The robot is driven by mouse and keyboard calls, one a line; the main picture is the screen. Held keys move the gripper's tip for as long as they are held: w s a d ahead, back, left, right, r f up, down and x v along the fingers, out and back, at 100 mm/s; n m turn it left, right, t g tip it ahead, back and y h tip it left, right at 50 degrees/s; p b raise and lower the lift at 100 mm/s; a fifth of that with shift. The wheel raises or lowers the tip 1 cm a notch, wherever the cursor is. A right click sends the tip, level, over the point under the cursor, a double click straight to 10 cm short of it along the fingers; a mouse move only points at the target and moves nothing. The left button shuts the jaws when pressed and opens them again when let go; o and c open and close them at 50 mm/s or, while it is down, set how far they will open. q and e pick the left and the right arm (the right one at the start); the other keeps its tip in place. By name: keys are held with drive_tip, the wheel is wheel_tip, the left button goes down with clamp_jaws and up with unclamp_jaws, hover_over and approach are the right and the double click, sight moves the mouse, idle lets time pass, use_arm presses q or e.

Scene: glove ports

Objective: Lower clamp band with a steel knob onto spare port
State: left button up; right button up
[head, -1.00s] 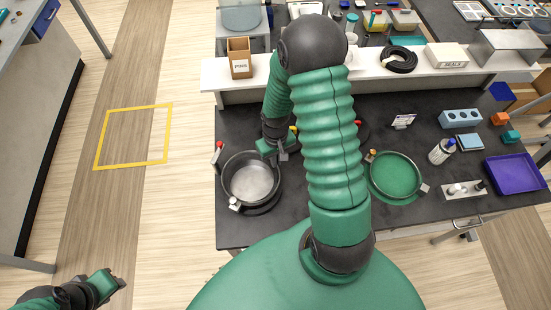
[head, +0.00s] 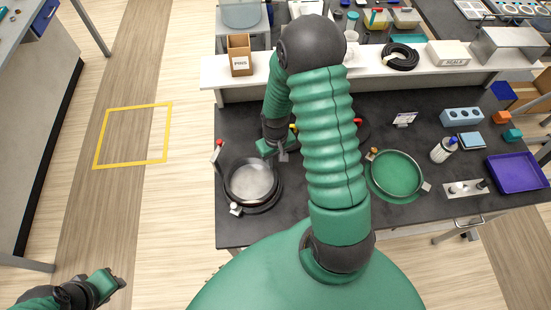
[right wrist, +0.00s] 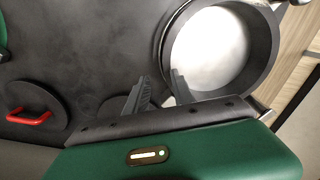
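The clamp band (head: 228,190) is a dark ring with a small silver knob (head: 236,209) at its front. It lies low around the bright metal disc of a port (head: 252,181) at the bench's left end. In the right wrist view the band (right wrist: 262,75) curves around the pale disc (right wrist: 208,48). My right gripper (head: 282,154) is at the band's far right edge.
A green port (head: 397,174) with a brass knob (head: 375,152) is to the right of my arm. A red-tipped lever (head: 218,146) stands behind the band. A red handle (right wrist: 29,117) on a dark disc shows in the wrist view. A white shelf (head: 270,75) runs behind.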

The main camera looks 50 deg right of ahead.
wheel_tip(320, 180, up, 17)
drive_tip(key=b, duration=0.1)
drive_tip(key=shift+b, duration=0.3)
drive_tip(key=shift+d+f, duration=0.1)
